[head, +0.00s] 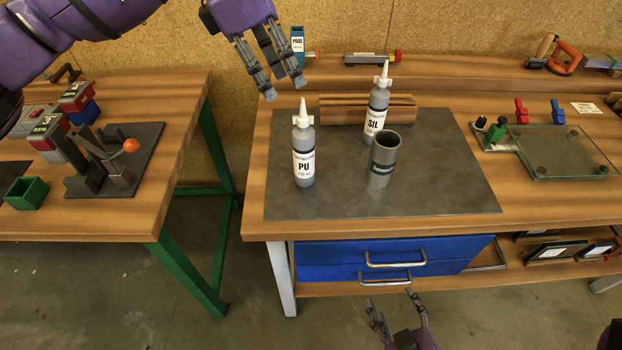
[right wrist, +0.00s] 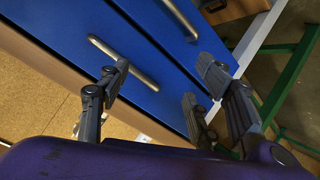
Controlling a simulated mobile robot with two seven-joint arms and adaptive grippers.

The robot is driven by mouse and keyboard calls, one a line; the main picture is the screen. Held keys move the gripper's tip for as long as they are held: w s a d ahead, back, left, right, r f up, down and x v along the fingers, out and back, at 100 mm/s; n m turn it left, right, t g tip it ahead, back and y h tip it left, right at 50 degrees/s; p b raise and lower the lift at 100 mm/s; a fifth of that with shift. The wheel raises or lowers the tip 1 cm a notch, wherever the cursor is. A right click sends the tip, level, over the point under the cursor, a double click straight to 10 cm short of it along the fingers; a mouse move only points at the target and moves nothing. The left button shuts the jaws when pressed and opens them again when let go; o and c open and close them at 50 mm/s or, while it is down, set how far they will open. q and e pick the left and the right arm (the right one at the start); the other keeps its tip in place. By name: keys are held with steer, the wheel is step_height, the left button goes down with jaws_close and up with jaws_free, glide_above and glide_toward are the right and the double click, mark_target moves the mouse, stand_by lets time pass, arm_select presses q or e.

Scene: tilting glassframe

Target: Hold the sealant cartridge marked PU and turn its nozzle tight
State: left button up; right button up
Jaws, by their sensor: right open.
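The sealant cartridge marked PU (head: 304,165) stands upright on the dark mat (head: 300,204), towards its left side. Its white nozzle (head: 303,115) points up from the top. My left gripper (head: 284,91) is above and slightly left of the PU cartridge, fingers pointing down, open and apart from it. My right gripper (head: 391,300) is low in front of the bench drawers, open and empty. In the right wrist view its spread fingers (right wrist: 163,70) show against the blue drawer fronts, with nothing between them.
A ribbed wooden block (head: 340,108) lies at the back. Blue drawers (head: 330,255) with metal handles are under the bench top. A glass plate (head: 565,155) lies at right.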

steer(key=w+a+r+n+t+y, duration=0.25)
steer(key=w+r+n, duration=0.2)
steer(key=r, duration=0.25)
steer(key=w+a+r+n+t+y, duration=0.1)
steer(key=w+a+r+n+y, duration=0.2)
steer(key=r+n, duration=0.35)
steer(key=w+a+r+n+t+y, duration=0.1)
steer(key=w+a+r+n+t, duration=0.1)
steer(key=w+a+r+n, duration=0.4)
steer(key=n+h, duration=0.3)
steer(key=n, duration=1.1)
glide_toward(306, 167)
steer(key=x, duration=0.4)
steer(key=shift+d+r, duration=0.15)
steer(key=shift+w+a+n, duration=0.25)
steer(key=shift+n, duration=0.05)
steer(key=shift+w+a+h, duration=0.1)
steer(key=shift+w+h, duration=0.25)
steer(key=shift+w+a, duration=0.2)
steer(key=shift+w, duration=0.95)
steer(key=shift+w+a, duration=0.25)
steer(key=shift+w, duration=0.9)
steer(key=shift+w+a, duration=0.2)
steer(key=shift+w, duration=0.95)
jaws_close()
